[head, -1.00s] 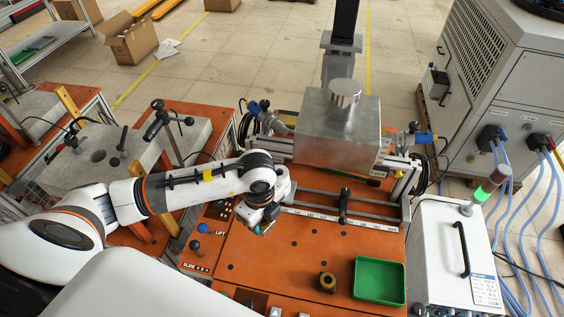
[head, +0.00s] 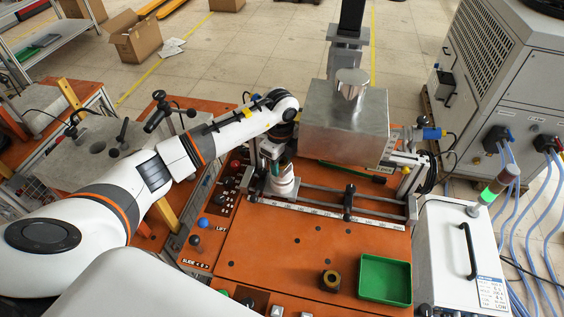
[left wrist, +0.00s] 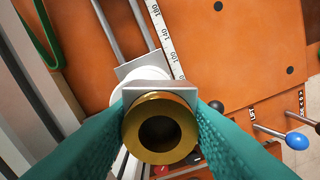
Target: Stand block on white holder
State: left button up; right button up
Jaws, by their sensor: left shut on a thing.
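My left gripper (head: 270,162) is at the back left of the orange bench, right at the white holder (head: 281,184). In the left wrist view, its teal fingers (left wrist: 160,118) are shut on the block (left wrist: 177,104), which shows a gold ring-shaped end with a dark hole. The white holder (left wrist: 117,95) shows behind the block and is partly hidden by it. A flat grey metal piece lies between them in the picture. I cannot tell whether the block touches the holder. My right gripper is not in view.
A large metal box (head: 345,127) stands close to the right of the gripper. Rails with a white scale (head: 325,215) run in front of it. A dark and brass ring (head: 330,281) and a green tray (head: 385,280) are at the front right. The middle of the bench is clear.

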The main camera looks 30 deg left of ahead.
pick_arm(q)
jog(key=shift+w+a+f, duration=0.15)
jog(key=shift+w+f, duration=0.05)
jog(key=shift+w, duration=0.8)
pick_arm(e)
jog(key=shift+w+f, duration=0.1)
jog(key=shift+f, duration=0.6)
pick_arm(q)
jog(key=shift+s, duration=0.1)
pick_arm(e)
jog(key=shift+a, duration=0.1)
pick_arm(q)
jog(key=shift+b, duration=0.35)
jog(key=o, duration=0.7)
jog(key=shift+s+f, duration=0.1)
jog(key=shift+c, duration=0.2)
jog(key=shift+o, duration=0.7)
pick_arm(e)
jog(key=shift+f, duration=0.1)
